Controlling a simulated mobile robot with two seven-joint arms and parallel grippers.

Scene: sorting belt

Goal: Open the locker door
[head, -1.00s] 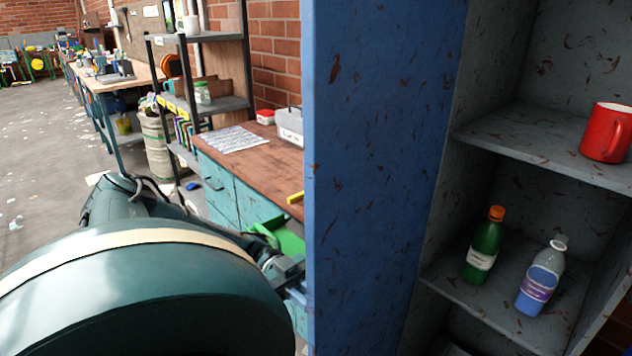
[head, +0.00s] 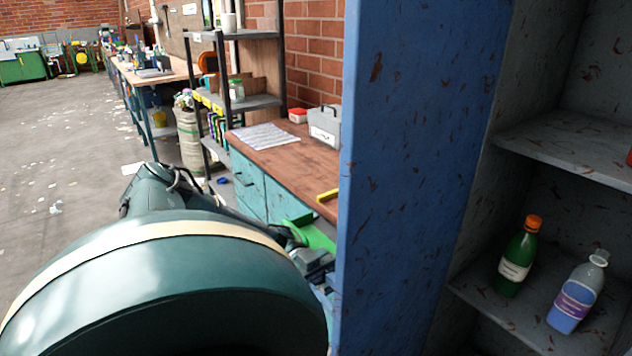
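The locker stands open at the right, its grey, rust-flecked inside (head: 515,190) in view. The blue panel (head: 415,170) at its left looks like the locker door, swung out from the opening, with its free edge toward the left. My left arm comes in from the lower left. Its gripper (head: 318,268) is at the door's free edge, partly hidden behind the door. Whether it touches the door, and whether its fingers are open, cannot be made out. My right gripper is not in view.
A green bottle (head: 518,258) and a clear bottle with blue liquid (head: 578,295) stand on a locker shelf. A red mug (head: 629,158) is cut off at the right edge. Left of the door are a workbench (head: 285,165), a shelf rack (head: 250,102) and open floor (head: 60,130).

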